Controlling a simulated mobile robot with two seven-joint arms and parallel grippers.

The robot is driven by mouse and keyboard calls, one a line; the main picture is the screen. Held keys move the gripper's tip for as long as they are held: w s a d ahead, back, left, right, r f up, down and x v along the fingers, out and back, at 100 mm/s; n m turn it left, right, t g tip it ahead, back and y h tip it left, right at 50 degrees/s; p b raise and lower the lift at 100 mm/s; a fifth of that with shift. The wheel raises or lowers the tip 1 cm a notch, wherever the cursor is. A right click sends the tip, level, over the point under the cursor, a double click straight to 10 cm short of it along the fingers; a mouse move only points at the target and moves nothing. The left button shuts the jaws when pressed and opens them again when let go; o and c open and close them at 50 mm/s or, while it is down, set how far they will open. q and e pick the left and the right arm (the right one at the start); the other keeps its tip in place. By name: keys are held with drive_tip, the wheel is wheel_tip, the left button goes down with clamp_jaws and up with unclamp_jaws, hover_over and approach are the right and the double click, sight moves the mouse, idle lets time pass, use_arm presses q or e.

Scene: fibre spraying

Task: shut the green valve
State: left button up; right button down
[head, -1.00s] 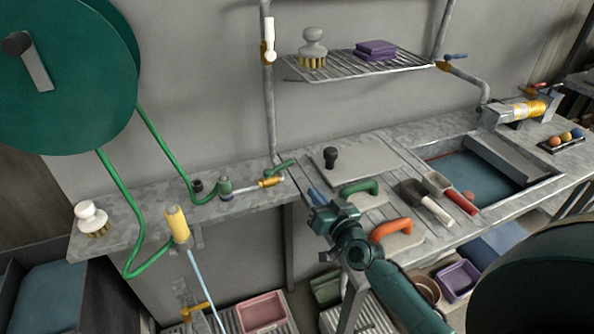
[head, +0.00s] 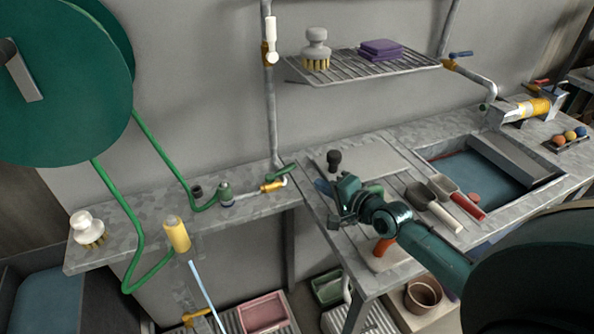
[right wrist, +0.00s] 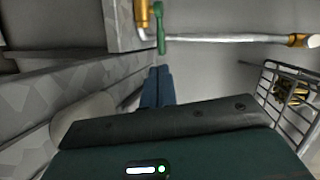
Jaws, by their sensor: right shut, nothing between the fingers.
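The green valve has a green lever (head: 281,172) above a brass body (head: 272,187) on the pipe at the back of the counter. In the right wrist view the lever (right wrist: 160,28) lies beside and roughly in line with the brass body (right wrist: 142,13). My right gripper (head: 323,188) is shut and empty, right of the valve and apart from it. Its blue fingers (right wrist: 157,86) are together, pointing towards the lever in the wrist view. A pale water jet (head: 206,293) leaves the yellow spray nozzle (head: 176,234). My left gripper is not in view.
A green hose reel (head: 70,110) hangs at upper left, its hose running to the counter. A vertical pipe (head: 270,110) rises behind the valve. A wire shelf (head: 362,70) holds a brush and purple sponges. Scoops (head: 440,203) and a sink (head: 480,178) are to the right.

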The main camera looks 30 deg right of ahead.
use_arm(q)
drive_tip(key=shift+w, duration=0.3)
use_arm(e)
drive_tip(key=shift+d+m+g, duration=0.15)
drive_tip(key=shift+m+g, duration=0.15)
drive_tip(key=shift+m, duration=0.4)
drive_tip(key=shift+w, duration=0.1)
approach(291, 171)
drive_tip(key=x, duration=0.5)
drive_tip(key=shift+w+f+b, duration=0.2)
drive_tip(key=shift+w+b, duration=0.1)
drive_tip(key=shift+w, duration=0.25)
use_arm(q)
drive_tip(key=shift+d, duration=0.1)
use_arm(e)
drive_tip(key=shift+w+a, duration=0.1)
drive_tip(key=shift+a, duration=0.1)
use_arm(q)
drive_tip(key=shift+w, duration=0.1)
